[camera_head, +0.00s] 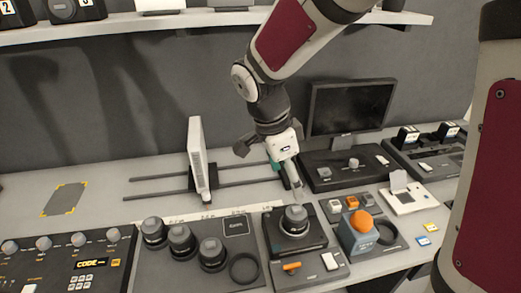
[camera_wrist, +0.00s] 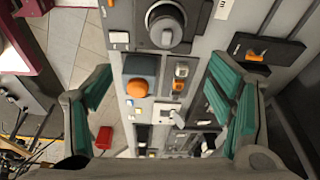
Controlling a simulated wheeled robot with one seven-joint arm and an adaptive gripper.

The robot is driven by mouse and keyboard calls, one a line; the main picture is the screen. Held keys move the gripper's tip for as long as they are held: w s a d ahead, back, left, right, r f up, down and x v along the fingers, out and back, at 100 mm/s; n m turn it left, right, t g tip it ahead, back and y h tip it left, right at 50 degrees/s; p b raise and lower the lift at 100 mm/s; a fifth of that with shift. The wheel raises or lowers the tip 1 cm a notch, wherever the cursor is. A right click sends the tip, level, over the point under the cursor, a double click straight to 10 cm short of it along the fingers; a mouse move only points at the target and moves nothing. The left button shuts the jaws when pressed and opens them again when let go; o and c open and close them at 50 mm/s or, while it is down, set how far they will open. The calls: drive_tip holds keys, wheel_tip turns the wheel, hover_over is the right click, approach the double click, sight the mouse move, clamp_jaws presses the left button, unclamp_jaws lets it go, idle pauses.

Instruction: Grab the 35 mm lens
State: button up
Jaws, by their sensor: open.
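Three dark lenses with grey caps stand upright in a row on the grey tray (camera_head: 225,281) in the head view: a left one (camera_head: 153,231), a middle one (camera_head: 181,242) and a right one (camera_head: 212,254). A similar lens (camera_head: 295,219) sits on a dark square mount; it also shows at the top of the wrist view (camera_wrist: 165,22). I cannot read which is the 35 mm lens. My gripper (camera_head: 286,178) hangs just above and behind the mounted lens. In the wrist view its teal-padded fingers (camera_wrist: 160,75) are spread apart, with nothing held between them.
An empty dark ring (camera_head: 244,268) lies right of the lens row. Right of the mount are an orange ball (camera_head: 361,221) on a blue-grey block and a control panel with a white lever (camera_head: 398,181). A white upright panel (camera_head: 198,155) stands on rails behind. A monitor (camera_head: 349,107) stands at the back.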

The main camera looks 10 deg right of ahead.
sight(296, 208)
drive_tip(key=shift+m, duration=0.5)
drive_tip(key=x, duration=0.5)
drive_tip(key=p+x, duration=0.1)
drive_tip(key=x, duration=0.4)
drive_tip(key=w+x, duration=0.1)
drive_tip(key=x, duration=0.4)
drive_tip(key=shift+a+f+p, duration=0.1)
drive_tip(key=shift+a+p, duration=0.05)
drive_tip(key=shift+p, duration=0.2)
drive_tip(key=shift+c, duration=0.5)
drive_tip(key=c, duration=1.6)
drive_tip(key=shift+w, duration=0.1)
